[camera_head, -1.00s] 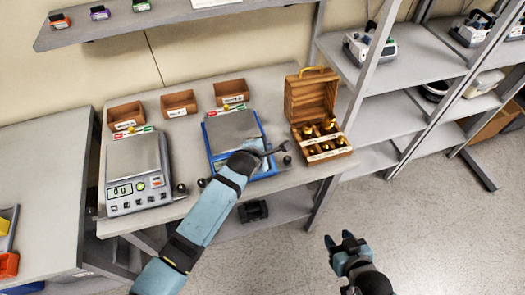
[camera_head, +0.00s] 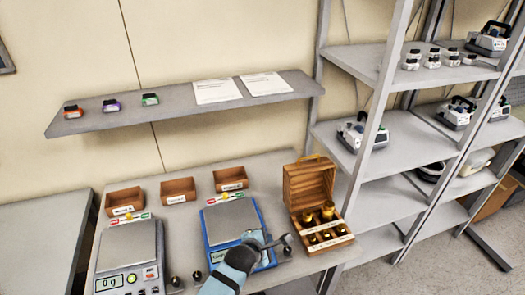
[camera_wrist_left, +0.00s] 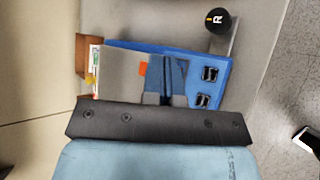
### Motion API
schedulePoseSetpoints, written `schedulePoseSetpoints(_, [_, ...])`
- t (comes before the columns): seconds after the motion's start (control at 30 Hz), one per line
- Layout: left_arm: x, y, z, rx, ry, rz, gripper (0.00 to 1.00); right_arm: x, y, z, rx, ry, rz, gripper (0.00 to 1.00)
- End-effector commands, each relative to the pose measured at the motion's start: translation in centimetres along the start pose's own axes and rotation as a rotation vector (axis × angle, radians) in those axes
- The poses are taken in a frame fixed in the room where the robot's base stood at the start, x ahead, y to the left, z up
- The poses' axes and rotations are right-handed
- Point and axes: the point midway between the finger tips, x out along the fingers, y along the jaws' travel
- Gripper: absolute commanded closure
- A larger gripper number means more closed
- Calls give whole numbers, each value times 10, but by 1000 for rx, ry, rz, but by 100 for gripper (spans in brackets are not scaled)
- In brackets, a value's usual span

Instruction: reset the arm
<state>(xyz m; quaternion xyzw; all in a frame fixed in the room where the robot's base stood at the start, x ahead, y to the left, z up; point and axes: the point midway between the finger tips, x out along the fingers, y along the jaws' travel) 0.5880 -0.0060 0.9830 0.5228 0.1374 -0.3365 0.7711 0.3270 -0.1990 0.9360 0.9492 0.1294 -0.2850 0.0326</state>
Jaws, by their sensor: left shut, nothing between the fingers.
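My left gripper (camera_head: 285,242) is over the front right corner of the blue scale (camera_head: 214,254). Its fingers (camera_wrist_left: 167,80) are shut together with nothing between them in the left wrist view, above the blue scale (camera_wrist_left: 216,60). The gripper is just left of an open wooden weight box (camera_head: 308,184). My right gripper is out of view.
A grey scale (camera_head: 130,245) stands on the left of the bench. Three brown trays (camera_head: 178,190) line the back. A wall shelf (camera_head: 180,115) holds small bottles and papers. Dark knobs sit by the scales. Rack shelves (camera_head: 400,200) with pumps stand at right.

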Motion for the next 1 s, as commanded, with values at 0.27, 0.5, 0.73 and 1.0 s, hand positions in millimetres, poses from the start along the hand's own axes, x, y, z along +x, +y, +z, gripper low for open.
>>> schedulePoseSetpoints(0.27, [3, 1, -2, 10, 0, 5, 100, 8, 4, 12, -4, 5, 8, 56])
schedulePoseSetpoints(0.5, [-22, 19, 16, -4, -1, 3, 100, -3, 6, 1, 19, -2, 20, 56])
schedulePoseSetpoints(0.73, [-34, 26, 23, 2, 2, 3, 100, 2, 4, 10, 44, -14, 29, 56])
schedulePoseSetpoints(1.0, [-84, 1, -20, 292, 77, -89, 100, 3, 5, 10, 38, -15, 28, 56])
